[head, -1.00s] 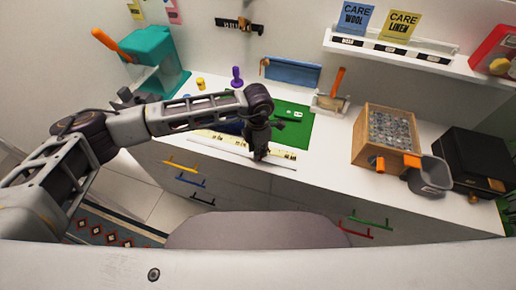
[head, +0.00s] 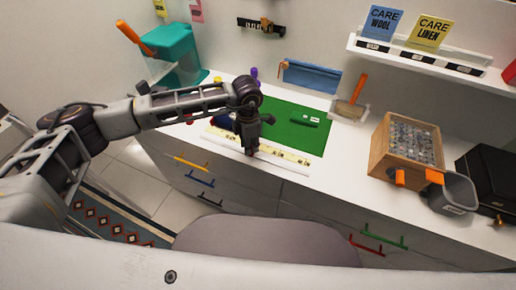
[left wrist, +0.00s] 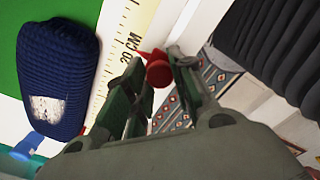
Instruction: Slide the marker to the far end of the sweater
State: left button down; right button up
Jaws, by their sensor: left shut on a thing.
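The marker is a small red knob (left wrist: 158,70) in the left wrist view, at the edge of the white measuring strip marked 20 CM (left wrist: 128,40). My left gripper (left wrist: 156,62) is shut on it, one finger on each side. The sweater (left wrist: 58,75) is dark blue and ribbed, with a pale worn patch, and lies on the green mat (left wrist: 20,15) beside the strip. In the head view my left gripper (head: 250,148) is at the strip (head: 290,158), and my arm hides most of the sweater. My right gripper is not in view.
A blue piece (left wrist: 35,143) lies near the sweater's lower end. Behind are a teal machine (head: 175,55) and an orange-handled brush (head: 353,98). A wooden box (head: 405,150), grey bin (head: 453,193) and black case (head: 490,175) stand to the right. Drawer handles (head: 190,163) stick out below the counter.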

pick_arm(q)
jog(key=shift+w+a, duration=0.15)
jog(key=shift+a, duration=0.1)
jog(key=c, duration=1.7)
grip_release()
jog(key=o, duration=0.5)
jog(key=shift+r, duration=0.55)
notch_tip(320, 180, up, 11)
jog(key=shift+f, duration=0.1)
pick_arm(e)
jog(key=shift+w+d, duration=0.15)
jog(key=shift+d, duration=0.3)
